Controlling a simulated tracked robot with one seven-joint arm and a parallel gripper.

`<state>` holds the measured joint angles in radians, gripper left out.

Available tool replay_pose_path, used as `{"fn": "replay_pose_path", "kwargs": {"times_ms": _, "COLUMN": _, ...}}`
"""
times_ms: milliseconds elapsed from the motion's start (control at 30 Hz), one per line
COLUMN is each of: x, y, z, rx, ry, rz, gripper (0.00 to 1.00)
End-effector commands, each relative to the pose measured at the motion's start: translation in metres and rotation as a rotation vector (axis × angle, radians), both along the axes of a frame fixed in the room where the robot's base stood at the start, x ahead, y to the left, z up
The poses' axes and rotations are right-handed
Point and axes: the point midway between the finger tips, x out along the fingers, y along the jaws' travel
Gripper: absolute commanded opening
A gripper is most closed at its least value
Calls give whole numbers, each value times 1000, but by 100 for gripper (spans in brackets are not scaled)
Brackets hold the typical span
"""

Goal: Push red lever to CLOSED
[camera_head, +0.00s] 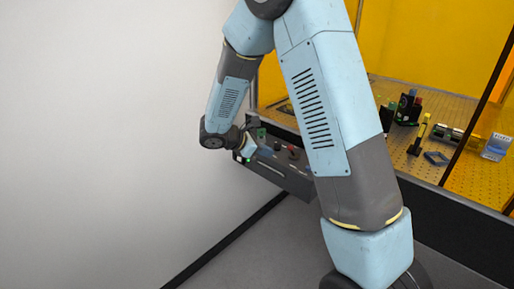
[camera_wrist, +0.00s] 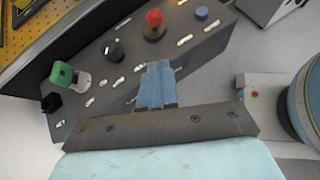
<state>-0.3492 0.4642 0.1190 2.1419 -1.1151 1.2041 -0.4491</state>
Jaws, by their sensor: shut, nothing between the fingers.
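In the head view, my gripper (camera_head: 262,151) is small beside the panel, partly hard to make out.
A yellow perforated bench (camera_head: 460,185) with several optical parts lies behind a dark frame. A white wall (camera_head: 100,140) stands at left.

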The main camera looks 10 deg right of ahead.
Motion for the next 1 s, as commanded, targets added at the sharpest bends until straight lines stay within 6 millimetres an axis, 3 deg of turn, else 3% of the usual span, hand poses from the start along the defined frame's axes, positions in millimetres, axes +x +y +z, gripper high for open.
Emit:
{"fn": "replay_pose_path", "kwargs": {"times_ms": 67, "x": 2, "y": -12, "z": -9, "rx": 0, "ry": 3, "rz": -2, "gripper": 0}}
{"fn": "replay_pose_path", "kwargs": {"times_ms": 400, "x": 9, "y": -47, "z": -1, "rx": 0, "ry": -1, "rz": -2, "gripper": 0}}
{"fn": "replay_pose_path", "kwargs": {"times_ms": 800, "x": 9, "y": -56, "z": 0, "rx": -1, "ry": 0, "rz": -2, "gripper": 0}}
{"fn": "replay_pose_path", "kwargs": {"times_ms": 1000, "x": 10, "y": -48, "z": 0, "rx": 10, "ry": 7, "rz": 4, "gripper": 0}}
